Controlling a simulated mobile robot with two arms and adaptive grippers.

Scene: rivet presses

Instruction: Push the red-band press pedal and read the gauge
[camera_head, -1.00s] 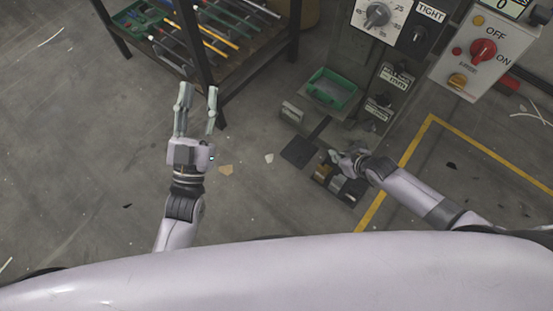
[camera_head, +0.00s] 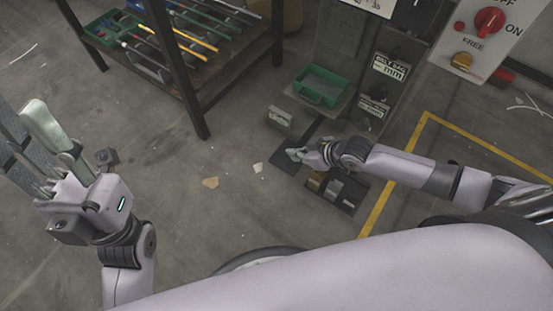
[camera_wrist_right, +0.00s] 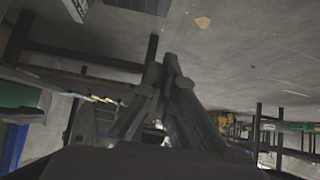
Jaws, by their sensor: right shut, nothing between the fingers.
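A dark plate on the floor carries several small pedal-like blocks (camera_head: 338,188), brown and grey, below my right wrist. A dark pad (camera_head: 284,161) lies to their left. My right gripper (camera_head: 294,154) is shut and empty, its fingertips over or by that pad; contact cannot be told. Its fingers also show together in the right wrist view (camera_wrist_right: 168,68). My left gripper (camera_head: 24,110) is open and empty at the left, raised close to the head camera. No red band on a pedal can be made out, and no gauge reading is legible.
A switch panel (camera_head: 470,45) with a red knob is at the upper right. A green bin (camera_head: 321,86) sits on the machine. A tool rack (camera_head: 206,120) stands at the upper left. A yellow line (camera_head: 400,171) marks the floor; the centre-left floor is mostly clear.

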